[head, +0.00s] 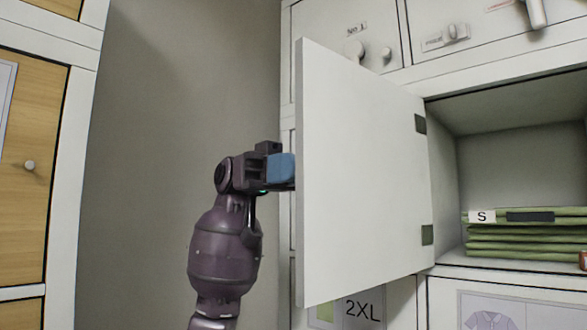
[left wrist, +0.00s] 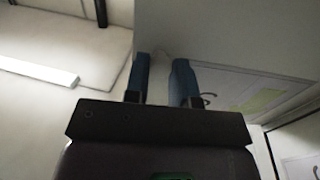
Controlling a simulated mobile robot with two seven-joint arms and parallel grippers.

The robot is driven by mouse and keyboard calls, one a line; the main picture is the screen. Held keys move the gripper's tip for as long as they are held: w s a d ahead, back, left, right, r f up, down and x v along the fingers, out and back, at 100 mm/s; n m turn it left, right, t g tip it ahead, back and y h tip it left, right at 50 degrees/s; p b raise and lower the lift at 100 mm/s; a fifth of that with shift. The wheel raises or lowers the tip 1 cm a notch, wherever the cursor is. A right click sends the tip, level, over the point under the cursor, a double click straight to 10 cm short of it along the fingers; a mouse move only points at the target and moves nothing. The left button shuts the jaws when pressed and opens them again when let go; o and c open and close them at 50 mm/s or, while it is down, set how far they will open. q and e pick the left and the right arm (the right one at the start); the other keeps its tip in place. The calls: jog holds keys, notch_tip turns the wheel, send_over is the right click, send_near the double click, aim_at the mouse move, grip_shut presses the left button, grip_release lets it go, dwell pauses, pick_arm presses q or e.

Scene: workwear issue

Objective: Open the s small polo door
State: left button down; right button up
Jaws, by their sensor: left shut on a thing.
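The white locker door (head: 360,175) stands swung well open in the head view, hinged on its right side. Behind it is a compartment with a stack of folded green garments (head: 525,240) and an "S" label (head: 482,216). My left gripper (head: 292,170) is at the door's free left edge, its fingertips hidden behind the door. In the left wrist view my left gripper's two blue fingers (left wrist: 162,78) reach up to the door's outer face (left wrist: 225,35), shut on its handle, which is mostly hidden between them. My right gripper is not in view.
A "2XL" door (head: 362,308) is below. A wood-fronted cabinet (head: 30,170) stands at the left, with a bare grey wall (head: 170,130) between.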

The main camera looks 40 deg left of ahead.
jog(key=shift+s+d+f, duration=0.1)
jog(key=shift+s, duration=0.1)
pick_arm(q)
jog(key=c, duration=1)
grip_release()
jog(key=shift+o, duration=0.2)
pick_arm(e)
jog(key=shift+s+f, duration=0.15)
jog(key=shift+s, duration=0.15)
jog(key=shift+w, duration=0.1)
pick_arm(q)
jog(key=w+a+b, duration=0.1)
jog(key=a, duration=0.9)
jog(key=shift+w+a, duration=0.3)
jog(key=shift+a, duration=0.05)
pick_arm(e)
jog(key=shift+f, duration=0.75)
